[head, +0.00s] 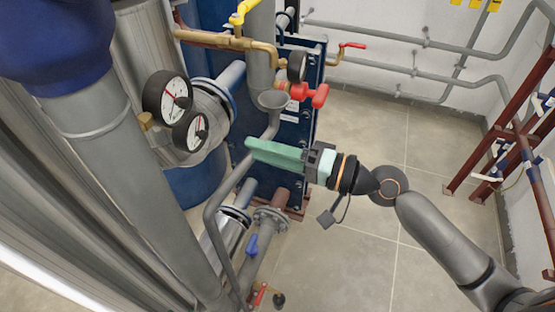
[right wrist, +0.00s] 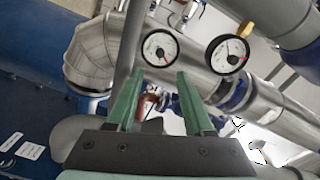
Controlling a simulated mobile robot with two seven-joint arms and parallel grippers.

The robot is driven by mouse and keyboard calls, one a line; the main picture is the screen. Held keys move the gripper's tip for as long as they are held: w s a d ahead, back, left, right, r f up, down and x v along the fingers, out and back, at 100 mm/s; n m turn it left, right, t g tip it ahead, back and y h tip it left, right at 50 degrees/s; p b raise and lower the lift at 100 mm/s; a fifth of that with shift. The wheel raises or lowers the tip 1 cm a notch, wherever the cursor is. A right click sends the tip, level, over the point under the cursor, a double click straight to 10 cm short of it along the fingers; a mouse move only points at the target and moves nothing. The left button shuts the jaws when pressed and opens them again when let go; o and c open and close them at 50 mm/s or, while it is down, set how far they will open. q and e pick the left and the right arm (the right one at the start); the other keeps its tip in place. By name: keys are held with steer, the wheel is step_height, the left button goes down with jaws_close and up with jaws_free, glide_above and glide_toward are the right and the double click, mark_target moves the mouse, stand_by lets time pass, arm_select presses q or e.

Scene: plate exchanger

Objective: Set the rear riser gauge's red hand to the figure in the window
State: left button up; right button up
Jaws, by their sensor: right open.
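Two round black-rimmed gauges with white dials sit on the insulated grey pipe at the left of the head view: an upper gauge (head: 176,94) and a lower gauge (head: 197,132). A red mark or hand shows on each dial, too small to read. In the right wrist view there is a left gauge (right wrist: 160,47) and a right gauge (right wrist: 228,53). I cannot tell which is the rear riser gauge. No window figure is legible. My right gripper (head: 250,150), with green fingers, is open and empty, to the right of the gauges and apart from them. My left gripper is not in view.
A dark gauge (head: 297,66) stands edge-on beside a red valve handle (head: 318,96) on the blue plate exchanger (head: 303,128). A thin grey pipe (head: 213,222) runs below the gripper. A red-brown frame (head: 480,150) stands right. The tiled floor (head: 430,175) between is clear.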

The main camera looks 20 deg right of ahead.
steer(key=shift+b+v, duration=0.4)
steer(key=shift+v, duration=1)
steer(key=s+d+f+n+h, duration=0.1)
steer(key=s+d+f+h, duration=0.15)
steer(key=f, duration=0.65)
steer(key=s+d+f+h, duration=0.1)
steer(key=f+h, duration=0.3)
steer(key=f, duration=0.4)
steer(key=s+d+f+n+h, duration=0.1)
steer(key=f+h, duration=0.2)
steer(key=f, duration=0.6)
steer(key=s+d+f+n+g+h, duration=0.1)
steer(key=s+f+n+h, duration=0.1)
steer(key=s+f, duration=0.6)
steer(key=shift+s+d+f+n+h, duration=0.2)
steer(key=shift+s+f+n+h, duration=0.2)
steer(key=shift+n, duration=0.2)
